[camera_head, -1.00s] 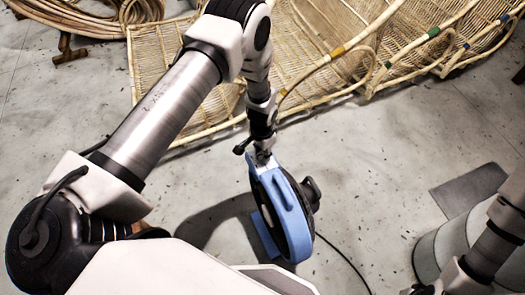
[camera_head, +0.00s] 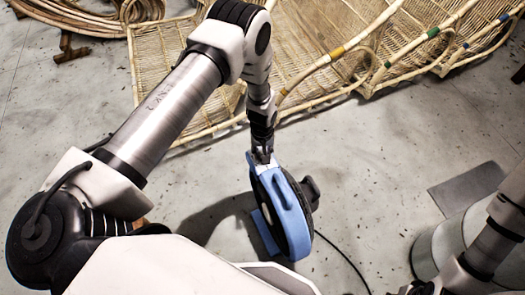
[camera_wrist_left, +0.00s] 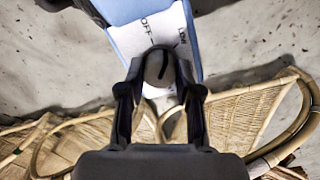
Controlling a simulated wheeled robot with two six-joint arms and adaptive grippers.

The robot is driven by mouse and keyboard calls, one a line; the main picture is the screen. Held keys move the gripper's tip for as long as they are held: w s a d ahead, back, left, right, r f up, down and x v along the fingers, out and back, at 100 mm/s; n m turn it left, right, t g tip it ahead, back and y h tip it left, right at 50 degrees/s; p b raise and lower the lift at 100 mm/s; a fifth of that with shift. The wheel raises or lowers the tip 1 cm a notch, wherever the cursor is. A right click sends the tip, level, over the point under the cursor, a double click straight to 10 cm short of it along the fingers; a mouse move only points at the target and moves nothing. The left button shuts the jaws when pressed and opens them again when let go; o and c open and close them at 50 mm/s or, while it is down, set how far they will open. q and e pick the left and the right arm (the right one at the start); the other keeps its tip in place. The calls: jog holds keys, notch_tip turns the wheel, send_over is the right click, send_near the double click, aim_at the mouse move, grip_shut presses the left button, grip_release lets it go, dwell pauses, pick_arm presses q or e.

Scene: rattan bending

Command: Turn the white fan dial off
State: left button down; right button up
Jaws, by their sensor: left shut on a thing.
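A blue fan (camera_head: 284,212) with a dark round body stands on the floor in the middle of the head view. The left wrist view shows its white panel (camera_wrist_left: 183,48), with "OFF" at upper left and "LOW" at right. My left gripper (camera_head: 263,157) is at the top of the fan. In the left wrist view its two black fingers (camera_wrist_left: 160,86) are shut on the dial, one on each side. My right arm shows at lower right, but its fingertips are out of frame.
Large woven rattan pieces (camera_head: 205,65) lie behind the fan, with bundled rattan at top left. A dark cable (camera_head: 345,258) runs from the fan across the floor. A pale round drum (camera_head: 428,250) and a grey mat (camera_head: 462,187) are at right.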

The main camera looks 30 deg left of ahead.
pick_arm(q)
jog(key=n, duration=0.3)
jog(key=shift+n, duration=0.4)
jog(key=shift+s+n+p, duration=0.1)
jog(key=shift+n+p, duration=0.35)
jog(key=shift+n, duration=1.25)
jog(key=c, duration=0.8)
grip_release()
notch_tip(320, 180, up, 12)
jog(key=shift+f, duration=0.1)
